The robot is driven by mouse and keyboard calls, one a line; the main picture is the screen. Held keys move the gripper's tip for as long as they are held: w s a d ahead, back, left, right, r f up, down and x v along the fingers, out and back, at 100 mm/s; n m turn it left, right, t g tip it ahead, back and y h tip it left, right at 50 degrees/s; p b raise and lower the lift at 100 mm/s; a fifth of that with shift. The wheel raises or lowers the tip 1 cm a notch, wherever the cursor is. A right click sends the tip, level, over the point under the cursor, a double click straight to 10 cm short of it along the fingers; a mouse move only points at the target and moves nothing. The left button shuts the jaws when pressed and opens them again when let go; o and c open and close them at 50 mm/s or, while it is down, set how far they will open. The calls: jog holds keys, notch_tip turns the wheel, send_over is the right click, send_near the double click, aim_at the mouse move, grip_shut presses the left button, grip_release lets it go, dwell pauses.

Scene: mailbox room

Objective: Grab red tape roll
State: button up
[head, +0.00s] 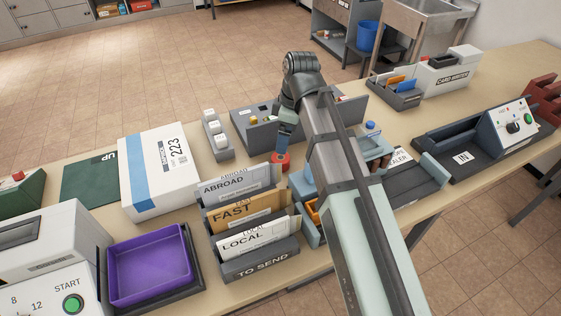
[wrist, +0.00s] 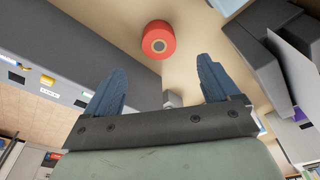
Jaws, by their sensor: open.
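The red tape roll (head: 281,161) lies on the tan table, just behind the ABROAD envelope. In the wrist view the red roll (wrist: 158,28), with its pale core, shows just beyond the fingertips, roughly centred between them. My gripper (head: 284,142) hangs close above the roll in the head view. In the wrist view my gripper (wrist: 160,66) has its two blue fingers spread wide with nothing between them. Part of the roll is hidden by the fingers in the head view.
The letter rack (head: 253,262) with ABROAD, FAST and LOCAL envelopes stands in front of the roll. A grey organizer (head: 252,130) is behind it, and a white box (head: 152,178) lies to the left.

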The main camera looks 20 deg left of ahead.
aim_at(280, 157)
jog(key=shift+a+f, duration=0.25)
jog(key=shift+f, duration=1.4)
jog(key=shift+a+f, duration=0.25)
jog(key=shift+f, duration=1.45)
jog(key=shift+a+f, duration=0.25)
jog(key=shift+f, duration=1.4)
jog(key=shift+c, duration=0.2)
jog(key=c, duration=1.1)
jog(key=shift+r, duration=0.15)
jog(key=shift+c, duration=0.2)
